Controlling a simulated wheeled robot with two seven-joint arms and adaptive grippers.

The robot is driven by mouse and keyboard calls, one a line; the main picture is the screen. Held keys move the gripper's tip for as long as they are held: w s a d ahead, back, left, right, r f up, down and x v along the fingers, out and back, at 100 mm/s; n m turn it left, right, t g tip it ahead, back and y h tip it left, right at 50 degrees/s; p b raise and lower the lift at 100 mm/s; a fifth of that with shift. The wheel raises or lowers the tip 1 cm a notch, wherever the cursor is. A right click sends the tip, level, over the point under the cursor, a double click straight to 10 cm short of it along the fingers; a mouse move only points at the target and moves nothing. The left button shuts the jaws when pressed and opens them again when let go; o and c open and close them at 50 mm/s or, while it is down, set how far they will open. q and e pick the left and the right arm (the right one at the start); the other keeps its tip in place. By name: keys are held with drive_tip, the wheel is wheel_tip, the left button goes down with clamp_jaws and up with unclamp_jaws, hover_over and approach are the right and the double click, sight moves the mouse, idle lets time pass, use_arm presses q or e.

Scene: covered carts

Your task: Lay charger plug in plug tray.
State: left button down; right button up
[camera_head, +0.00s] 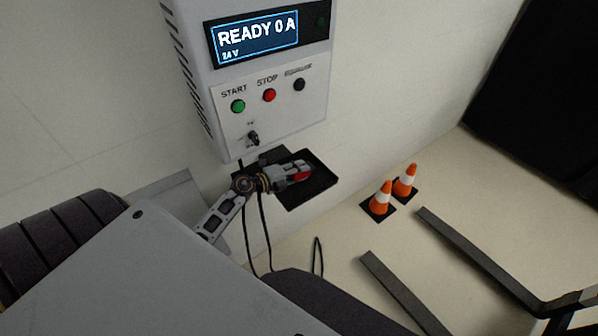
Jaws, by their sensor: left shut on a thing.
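The plug tray (291,201) is a shallow black tray at the foot of the wall-mounted charger box. My left gripper (300,170) reaches in from the left over this tray. The fingers hide much of the plug. I cannot tell whether the plug touches the tray floor or is held just above it. My right gripper is not in view.
The charger box (273,128) rises right behind the tray, with buttons and a screen reading READY 0 A. Dark cables (268,235) hang below the tray. Two orange cones (381,197) and dark fork-like bars (480,260) are on the floor to the right.

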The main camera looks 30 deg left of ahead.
sight(296, 180)
use_arm(q)
drive_tip(key=shift+s+d+f+b, duration=0.2)
drive_tip(key=shift+s+f+b, duration=0.1)
drive_tip(key=shift+f, duration=0.45)
drive_tip(key=shift+s+d+f+b, duration=0.2)
drive_tip(key=shift+s+f, duration=0.1)
drive_tip(key=shift+f, duration=0.45)
idle(0.3)
drive_tip(key=c, duration=1.1)
unclamp_jaws()
drive_tip(key=shift+s+a, duration=0.25)
drive_tip(key=shift+s, duration=0.05)
drive_tip(key=shift+s+a+r, duration=0.1)
drive_tip(key=shift+s+r, duration=0.1)
drive_tip(key=v, duration=0.3)
drive_tip(key=r+v, duration=0.1)
drive_tip(key=v, duration=0.6)
drive_tip(key=shift+w+a+r, duration=0.35)
drive_tip(key=shift+r, duration=0.05)
drive_tip(key=shift+s+a+r, duration=0.15)
drive_tip(key=shift+s+r, duration=0.2)
drive_tip(key=shift+r, duration=0.05)
drive_tip(key=shift+w+r, duration=0.15)
